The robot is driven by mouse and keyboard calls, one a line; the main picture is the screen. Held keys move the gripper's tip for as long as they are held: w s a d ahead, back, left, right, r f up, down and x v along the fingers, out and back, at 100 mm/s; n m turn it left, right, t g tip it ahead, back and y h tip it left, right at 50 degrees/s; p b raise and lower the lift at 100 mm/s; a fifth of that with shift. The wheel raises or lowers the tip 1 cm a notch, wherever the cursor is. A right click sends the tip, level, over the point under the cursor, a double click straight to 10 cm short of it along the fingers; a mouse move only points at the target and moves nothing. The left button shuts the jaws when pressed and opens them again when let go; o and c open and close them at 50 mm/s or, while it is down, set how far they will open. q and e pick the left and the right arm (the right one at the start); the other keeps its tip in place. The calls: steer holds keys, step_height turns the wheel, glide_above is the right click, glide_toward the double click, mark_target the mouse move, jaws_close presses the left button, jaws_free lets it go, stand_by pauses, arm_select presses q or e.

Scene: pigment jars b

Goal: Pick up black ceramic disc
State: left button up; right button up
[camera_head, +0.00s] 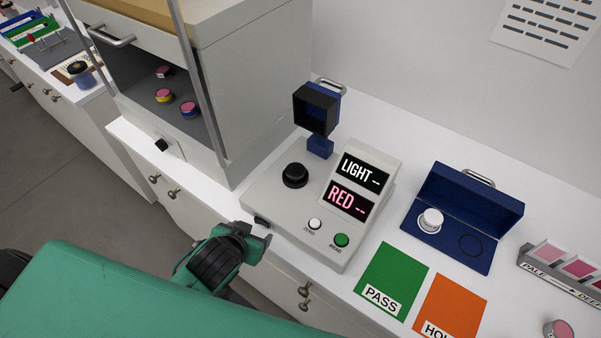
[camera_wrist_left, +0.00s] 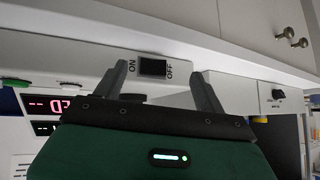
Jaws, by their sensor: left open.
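A black disc-like piece (camera_head: 295,173), round with a raised top, sits on the left part of the light grey meter (camera_head: 262,200). It looks like the black ceramic disc. My left gripper (camera_head: 258,232) is open and empty at the front edge of the meter, in front of and lower than the disc. In the left wrist view its two fingers (camera_wrist_left: 161,82) stand apart, with the meter's ON/OFF switch (camera_wrist_left: 152,67) showing between them. The disc cannot be made out clearly in that view. My right gripper is not in view.
An open blue case (camera_head: 450,245) holds a white disc (camera_head: 431,220) beside an empty ring. Green PASS (camera_head: 388,275) and orange (camera_head: 455,300) mats lie in front. A cabinet with several jars (camera_head: 188,109) stands left. A blue-black hooded box (camera_head: 315,110) stands behind the meter.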

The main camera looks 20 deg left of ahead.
mark_target(293, 174)
arm_select(q)
steer(key=w+d+r+t, duration=0.1)
steer(key=r, duration=0.1)
steer(key=w+d+r+t+h, duration=0.1)
steer(key=w+r+t, duration=0.1)
steer(key=r, duration=0.1)
steer(key=w+d+r+t+h, duration=0.1)
steer(key=w+r, duration=0.1)
steer(key=r, duration=0.1)
steer(key=shift+w+d+t, duration=0.2)
steer(key=shift+t, duration=0.2)
steer(key=shift+w+f, duration=0.1)
steer(key=shift+w, duration=0.25)
steer(key=p+x, duration=0.2)
steer(key=x, duration=0.5)
steer(key=shift+w+d+f, duration=0.1)
steer(key=shift+w+d+f+p, duration=0.1)
steer(key=shift+w+p, duration=0.55)
steer(key=shift+p, duration=0.15)
steer(key=p+x, duration=0.1)
steer(key=x, duration=0.2)
steer(key=shift+d+f+p, duration=0.1)
steer(key=shift+p, duration=0.2)
steer(key=shift+w+d+f, duration=0.1)
steer(key=shift+w+f, duration=0.15)
steer(key=shift+w, duration=0.2)
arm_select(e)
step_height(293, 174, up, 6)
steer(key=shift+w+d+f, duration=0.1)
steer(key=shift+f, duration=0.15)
